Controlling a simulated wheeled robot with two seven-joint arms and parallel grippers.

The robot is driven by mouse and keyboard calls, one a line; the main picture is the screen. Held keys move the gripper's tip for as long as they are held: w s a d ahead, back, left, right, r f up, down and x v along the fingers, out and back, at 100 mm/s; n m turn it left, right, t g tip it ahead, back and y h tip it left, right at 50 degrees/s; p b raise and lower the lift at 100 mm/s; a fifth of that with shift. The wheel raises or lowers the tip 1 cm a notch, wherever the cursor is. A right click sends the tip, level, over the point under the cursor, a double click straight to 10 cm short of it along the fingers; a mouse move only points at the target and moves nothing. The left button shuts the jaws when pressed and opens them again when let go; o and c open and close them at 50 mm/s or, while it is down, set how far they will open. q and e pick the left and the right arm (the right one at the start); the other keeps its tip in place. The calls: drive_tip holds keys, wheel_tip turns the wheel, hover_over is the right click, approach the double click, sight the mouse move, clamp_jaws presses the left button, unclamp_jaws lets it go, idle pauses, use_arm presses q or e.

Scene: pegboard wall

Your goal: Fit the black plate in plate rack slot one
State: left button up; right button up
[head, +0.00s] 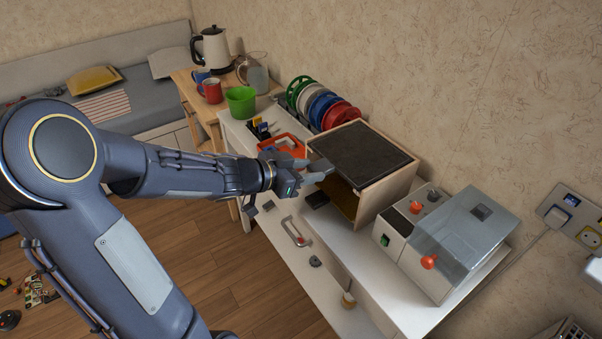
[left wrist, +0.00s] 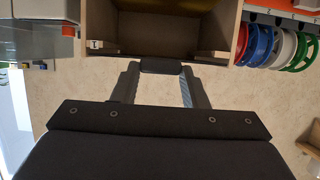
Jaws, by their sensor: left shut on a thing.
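The black plate (head: 362,158) is a dark flat sheet. In the head view it lies level across the top of the wooden plate rack (head: 392,197), between its side walls. I cannot tell whether it is fully seated in a slot. My left gripper (head: 322,169) is at the rack's open front. In the left wrist view my left gripper (left wrist: 160,75) is shut on a dark tab of the black plate (left wrist: 160,66), at the front edge of the plate rack (left wrist: 241,40). Most of the plate is hidden there. My right gripper is not in view.
A grey machine with a clear lid (head: 465,230) stands right of the rack. Coloured spools (head: 322,105) and an orange tray (head: 284,147) are on its other side. The white bench's front (head: 345,232) is partly free.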

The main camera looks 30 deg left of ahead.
use_arm(q)
drive_tip(key=shift+d+f, duration=0.1)
drive_tip(key=shift+f, duration=0.1)
drive_tip(key=shift+s+f, duration=0.1)
idle(0.6)
drive_tip(key=o, duration=1.2)
drive_tip(key=shift+o, duration=0.2)
drive_tip(key=shift+s, duration=0.1)
drive_tip(key=p+v, duration=0.3)
drive_tip(key=v, duration=0.4)
drive_tip(key=shift+s+a, duration=0.25)
drive_tip(key=shift+a, duration=0.1)
